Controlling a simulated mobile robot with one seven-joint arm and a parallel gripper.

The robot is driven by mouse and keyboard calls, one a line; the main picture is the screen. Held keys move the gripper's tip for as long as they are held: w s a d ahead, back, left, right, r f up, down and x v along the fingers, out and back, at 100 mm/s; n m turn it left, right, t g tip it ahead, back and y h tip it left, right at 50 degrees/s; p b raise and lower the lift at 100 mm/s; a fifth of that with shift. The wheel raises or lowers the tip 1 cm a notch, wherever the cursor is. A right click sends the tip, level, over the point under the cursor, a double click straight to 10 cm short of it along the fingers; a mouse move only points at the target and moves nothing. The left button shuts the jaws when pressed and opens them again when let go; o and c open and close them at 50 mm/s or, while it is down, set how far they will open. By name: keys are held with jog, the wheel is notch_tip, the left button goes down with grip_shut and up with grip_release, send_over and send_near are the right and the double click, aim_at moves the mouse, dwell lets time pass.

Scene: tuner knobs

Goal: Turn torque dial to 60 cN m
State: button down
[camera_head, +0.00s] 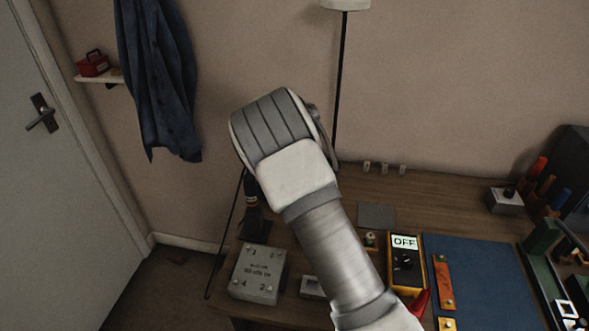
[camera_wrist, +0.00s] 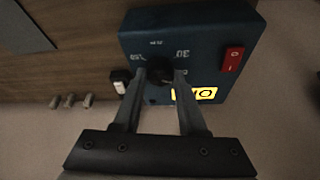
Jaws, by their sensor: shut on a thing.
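A dark blue box (camera_wrist: 200,28) stands at the top middle of the wrist view. On it is a black round dial knob (camera_wrist: 159,66) with pale scale numbers around it. A 30 shows right of the knob; other numbers are small, tilted or partly hidden. My gripper (camera_wrist: 161,76) is shut on the knob, one finger on each side. The knob's pointer cannot be made out between the fingers. In the head view my arm hides the box, the knob and the gripper.
The box has a red rocker switch (camera_wrist: 233,59) and a lit yellow display (camera_wrist: 194,94), partly behind a finger. A small black-and-white item (camera_wrist: 121,80) is beside it. In the head view, a grey box (camera_head: 258,274) and a yellow meter reading OFF (camera_head: 405,262) stand on the bench.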

jog(key=shift+m, duration=0.3)
dwell(0.4)
jog(key=shift+c, duration=2.3)
grip_release()
jog(key=v, duration=1.7)
jog(key=shift+r+p, duration=0.15)
jog(key=shift+p, duration=0.3)
jog(key=shift+a, duration=0.15)
